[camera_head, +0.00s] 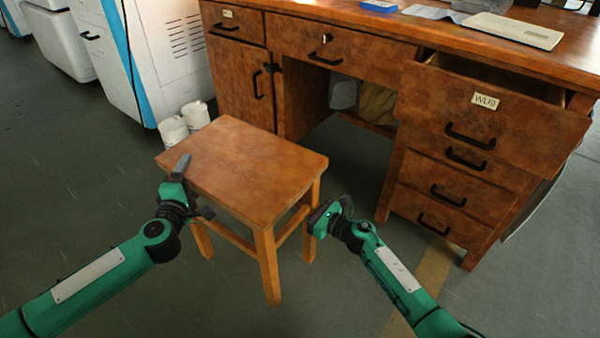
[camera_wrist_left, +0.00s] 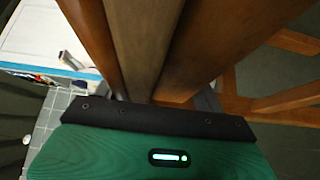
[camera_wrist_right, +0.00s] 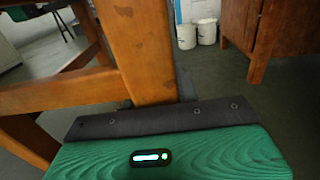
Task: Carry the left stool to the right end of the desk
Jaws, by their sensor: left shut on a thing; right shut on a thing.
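A brown wooden stool (camera_head: 245,170) with a rectangular seat stands in front of the desk, its seat level. My left gripper (camera_head: 188,190) is at the stool's left side; in the left wrist view it is shut on a wooden part (camera_wrist_left: 145,45) of the stool. My right gripper (camera_head: 325,217) is at the right side, shut on a stool leg (camera_wrist_right: 148,55) just below the seat. The wooden desk (camera_head: 345,62) stands behind the stool; its right end has a stack of drawers, the top one (camera_head: 490,115) pulled out.
Two white containers (camera_head: 172,130) stand on the floor behind the stool's left corner. A white and blue machine (camera_head: 165,45) stands at the back left. A keyboard (camera_head: 512,30) lies on the desk. The floor (camera_head: 70,180) at the left is clear.

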